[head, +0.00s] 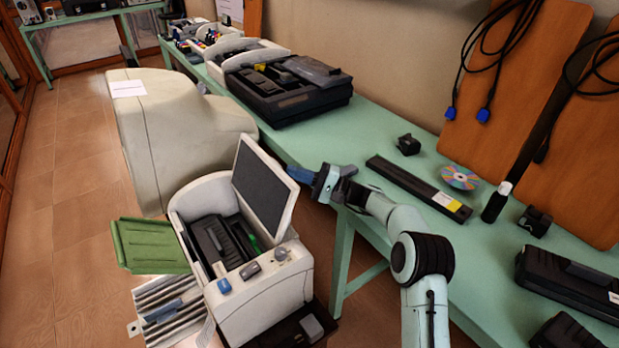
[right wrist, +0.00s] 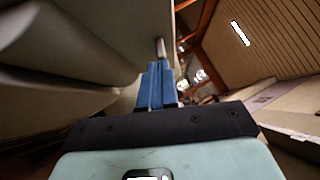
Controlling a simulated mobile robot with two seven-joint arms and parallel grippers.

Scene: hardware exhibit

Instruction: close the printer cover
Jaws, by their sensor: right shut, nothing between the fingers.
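The printer (head: 262,305) is a cream and grey machine at the lower middle of the head view. Its cover (head: 265,188), a dark panel with a pale frame, stands raised and tilted at the printer's back right. The inside, with a dark cartridge unit (head: 215,240), lies open to view. My right gripper (head: 297,174) has its blue fingers close to the cover's upper right edge; I cannot tell whether they touch it. In the right wrist view the blue fingers (right wrist: 155,84) are together and empty, close to a pale surface on the left. My left gripper is out of view.
A green table (head: 400,190) runs along the wall behind the printer. It bears a long black bar (head: 418,187), a disc (head: 460,177), a black bottle (head: 495,202) and a large black device (head: 288,90). A big beige machine (head: 175,130) stands behind the printer.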

